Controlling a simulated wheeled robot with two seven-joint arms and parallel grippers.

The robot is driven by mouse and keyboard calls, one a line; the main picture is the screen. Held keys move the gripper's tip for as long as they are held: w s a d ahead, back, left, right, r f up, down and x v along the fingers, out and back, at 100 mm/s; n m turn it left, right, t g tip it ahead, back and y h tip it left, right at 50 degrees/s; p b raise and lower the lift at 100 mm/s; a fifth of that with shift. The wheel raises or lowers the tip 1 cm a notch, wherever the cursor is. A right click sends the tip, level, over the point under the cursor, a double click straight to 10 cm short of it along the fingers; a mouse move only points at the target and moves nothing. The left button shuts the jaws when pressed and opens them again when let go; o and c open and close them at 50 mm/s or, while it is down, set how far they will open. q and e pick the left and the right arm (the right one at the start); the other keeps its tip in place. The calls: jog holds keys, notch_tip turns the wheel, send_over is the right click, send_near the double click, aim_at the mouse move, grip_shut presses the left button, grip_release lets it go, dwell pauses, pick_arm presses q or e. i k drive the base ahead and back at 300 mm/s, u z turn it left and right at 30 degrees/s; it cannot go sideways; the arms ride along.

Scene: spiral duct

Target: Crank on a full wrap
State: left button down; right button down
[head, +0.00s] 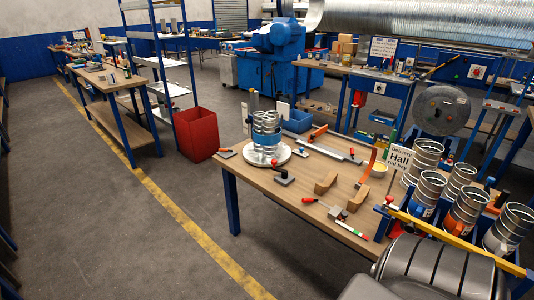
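A short ribbed metal spiral duct (266,121) stands upright on a round white turntable (282,156) at the far left end of the wooden workbench (315,170). A blue band or part shows low on the duct. I cannot tell which part is a crank. Neither of my grippers is in view, and nothing is seen holding the duct.
Several finished duct pieces (429,153) stand at the bench's right end by a "Hall" sign (399,157). Wooden blocks (326,182), a level (350,229) and an orange-handled tool (318,133) lie on the bench. A red bin (197,134) stands left on open floor.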

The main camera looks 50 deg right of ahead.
aim_at(285, 174)
jog(key=z, duration=0.55)
jog(key=i, duration=0.9)
jog(key=z, duration=0.85)
